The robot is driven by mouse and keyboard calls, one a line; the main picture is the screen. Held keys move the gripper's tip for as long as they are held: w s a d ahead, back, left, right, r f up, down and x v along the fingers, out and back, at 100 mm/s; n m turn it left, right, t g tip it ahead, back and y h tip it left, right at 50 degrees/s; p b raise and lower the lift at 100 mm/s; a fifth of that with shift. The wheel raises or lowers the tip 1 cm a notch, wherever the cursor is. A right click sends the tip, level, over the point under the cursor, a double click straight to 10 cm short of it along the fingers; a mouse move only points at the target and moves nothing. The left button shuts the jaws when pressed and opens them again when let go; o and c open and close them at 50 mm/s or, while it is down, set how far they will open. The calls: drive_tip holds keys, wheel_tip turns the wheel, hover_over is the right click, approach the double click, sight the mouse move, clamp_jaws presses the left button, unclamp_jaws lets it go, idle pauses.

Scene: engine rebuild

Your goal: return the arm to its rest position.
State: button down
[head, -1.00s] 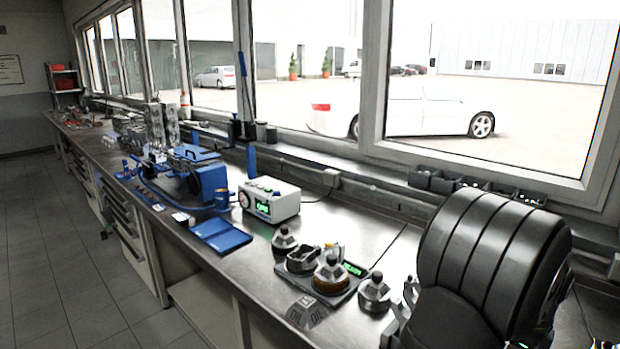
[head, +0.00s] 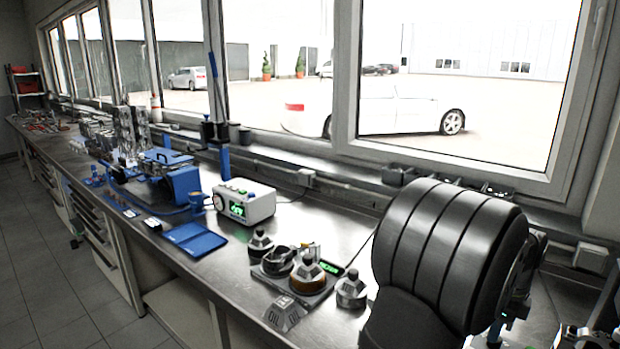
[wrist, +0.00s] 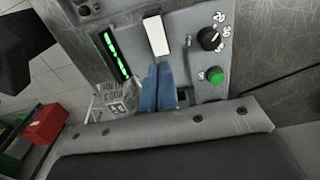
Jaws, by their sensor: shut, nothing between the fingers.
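My gripper shows only in the wrist view, where its two blue fingers (wrist: 157,70) lie side by side, shut and empty. They overlap a grey panel (wrist: 185,68) in the picture; whether they touch it I cannot tell. The panel has a black dial (wrist: 208,39), a green button (wrist: 215,75), a white plate (wrist: 156,36) and a green-lit strip (wrist: 115,55). My arm's large black rounded link (head: 450,255) fills the lower right of the head view. My gripper is not visible there.
The long metal bench (head: 335,225) runs along the windows. On it are a white box with a green display (head: 245,203), a blue tray (head: 194,238), a blue machine (head: 182,185) and dark fittings (head: 305,270). The tiled floor (head: 40,270) at left is open.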

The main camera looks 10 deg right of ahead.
wheel_tip(320, 180, up, 7)
drive_tip(key=w+a, duration=0.1)
drive_tip(key=shift+w+a+r+g+h, duration=0.15)
drive_tip(key=shift+w+a+g+h, duration=0.15)
drive_tip(key=shift+w+a, duration=0.1)
